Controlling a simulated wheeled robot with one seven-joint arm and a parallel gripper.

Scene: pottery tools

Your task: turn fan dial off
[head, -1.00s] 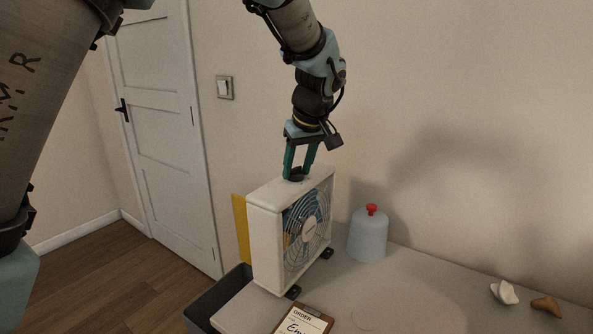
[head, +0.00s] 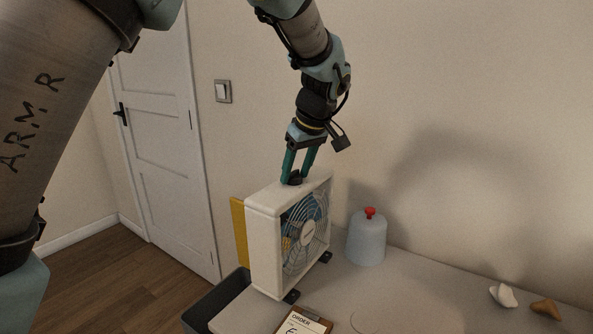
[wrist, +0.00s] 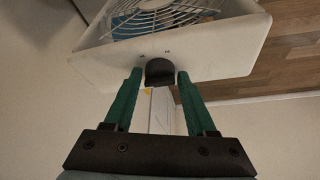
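The fan (head: 263,240) is a white box fan with a round grille. It stands upright on dark feet near the left end of the grey table (head: 400,300). Its dark dial (head: 294,180) sits on the top face, and it also shows in the wrist view (wrist: 160,72). My gripper (head: 295,179) comes down from above, with its two green fingers on either side of the dial. In the wrist view my gripper (wrist: 159,74) is open, with a small gap between the dial and each fingertip. The dial's markings cannot be made out.
A pale blue container with a red knob (head: 367,240) stands right of the fan. A clipboard (head: 303,322) lies in front, and a dark bin (head: 200,313) is at the table's left end. A yellow panel (head: 239,225) is behind the fan. Two small lumps (head: 503,296) lie far right.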

